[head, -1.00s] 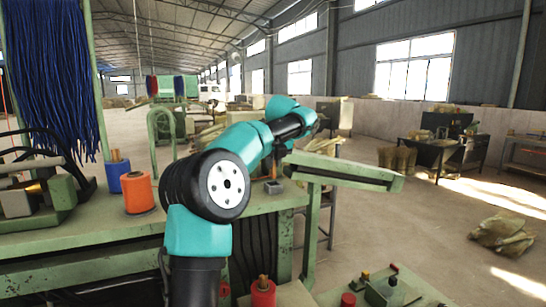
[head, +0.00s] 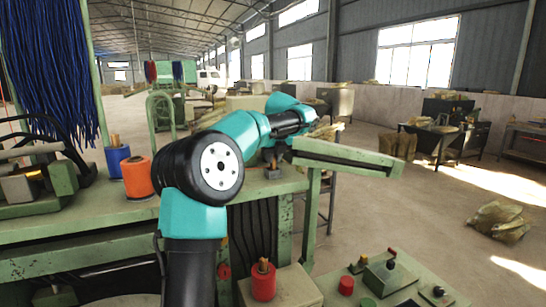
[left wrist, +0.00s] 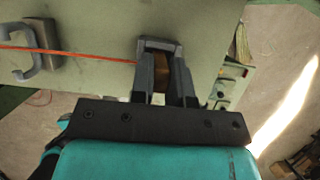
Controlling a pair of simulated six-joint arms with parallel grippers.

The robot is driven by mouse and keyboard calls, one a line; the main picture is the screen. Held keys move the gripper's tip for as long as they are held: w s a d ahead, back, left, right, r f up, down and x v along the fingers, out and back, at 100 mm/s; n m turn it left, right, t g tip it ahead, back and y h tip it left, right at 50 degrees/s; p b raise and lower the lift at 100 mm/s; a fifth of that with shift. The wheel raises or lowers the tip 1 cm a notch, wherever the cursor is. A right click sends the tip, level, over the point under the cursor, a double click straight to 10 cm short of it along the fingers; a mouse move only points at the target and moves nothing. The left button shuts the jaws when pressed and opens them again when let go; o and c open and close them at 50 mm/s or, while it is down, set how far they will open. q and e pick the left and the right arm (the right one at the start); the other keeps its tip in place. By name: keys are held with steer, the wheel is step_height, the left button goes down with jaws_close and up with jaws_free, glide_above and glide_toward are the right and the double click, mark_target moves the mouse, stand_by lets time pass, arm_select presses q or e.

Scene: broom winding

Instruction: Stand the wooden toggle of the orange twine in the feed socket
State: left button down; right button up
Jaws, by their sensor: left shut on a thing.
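My left gripper (left wrist: 163,85) is shut on the wooden toggle (left wrist: 160,76), a brown piece between the two dark fingers. The orange twine (left wrist: 85,55) runs from the left edge of the left wrist view to the gripper. A grey block that looks like the feed socket (head: 272,173) stands at the right end of the green bench. In the head view my left gripper (head: 269,155) is just above it, partly hidden by my arm. A grey squared rim, likely the same socket, shows past the fingertips in the left wrist view (left wrist: 158,42). I cannot tell whether the toggle is inside it.
A grey metal bracket (left wrist: 38,50) stands on the bench along the twine. An orange spool (head: 137,178) and a blue spool (head: 117,160) stand at the left. A green rail (head: 347,156) juts right past the socket. A control box (head: 385,285) and red spool (head: 263,281) are lower.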

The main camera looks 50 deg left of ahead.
arm_select(q)
steer(key=c, duration=1)
jaws_free()
steer(key=shift+r, duration=0.1)
steer(key=v, duration=1.7)
steer(key=shift+r, duration=0.15)
steer(key=shift+w, duration=0.1)
